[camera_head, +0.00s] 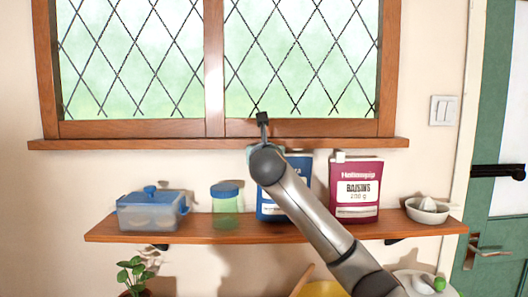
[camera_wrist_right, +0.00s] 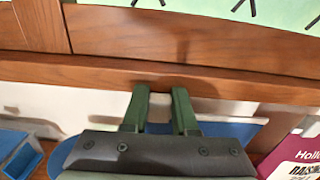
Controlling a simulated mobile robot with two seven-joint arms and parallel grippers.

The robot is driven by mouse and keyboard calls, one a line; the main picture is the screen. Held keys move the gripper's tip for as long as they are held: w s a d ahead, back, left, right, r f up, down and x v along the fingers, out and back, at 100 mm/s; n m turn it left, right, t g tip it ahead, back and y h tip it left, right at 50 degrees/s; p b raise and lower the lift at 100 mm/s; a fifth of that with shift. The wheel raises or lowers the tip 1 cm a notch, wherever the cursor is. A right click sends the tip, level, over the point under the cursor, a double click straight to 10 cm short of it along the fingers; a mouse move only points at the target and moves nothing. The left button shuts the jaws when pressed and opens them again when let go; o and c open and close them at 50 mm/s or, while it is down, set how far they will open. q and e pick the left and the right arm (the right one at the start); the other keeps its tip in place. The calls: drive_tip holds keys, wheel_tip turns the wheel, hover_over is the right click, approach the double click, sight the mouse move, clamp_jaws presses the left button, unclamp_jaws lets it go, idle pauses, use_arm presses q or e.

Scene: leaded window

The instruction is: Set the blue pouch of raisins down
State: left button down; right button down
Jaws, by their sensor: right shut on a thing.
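The blue pouch (camera_head: 270,209) is upright at the middle of the wooden shelf, mostly hidden behind my right arm. Its label is largely covered. I cannot tell whether its base touches the shelf. Parts of blue show on both sides of my right gripper in the right wrist view (camera_wrist_right: 238,130). My left gripper is out of view.
The shelf (camera_head: 190,236) also holds a blue-lidded box (camera_head: 152,212), a green jar (camera_head: 227,204), a magenta raisins pouch (camera_head: 356,190) close right of the blue one, and a white juicer (camera_head: 427,211). The window sill (camera_head: 120,144) juts out above.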

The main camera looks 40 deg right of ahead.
drive_tip(key=shift+s+f, duration=0.1)
drive_tip(key=shift+f, duration=0.35)
drive_tip(key=shift+f, duration=0.15)
drive_tip(key=c, duration=0.7)
unclamp_jaws()
drive_tip(key=b+v, duration=0.2)
drive_tip(key=v, duration=1)
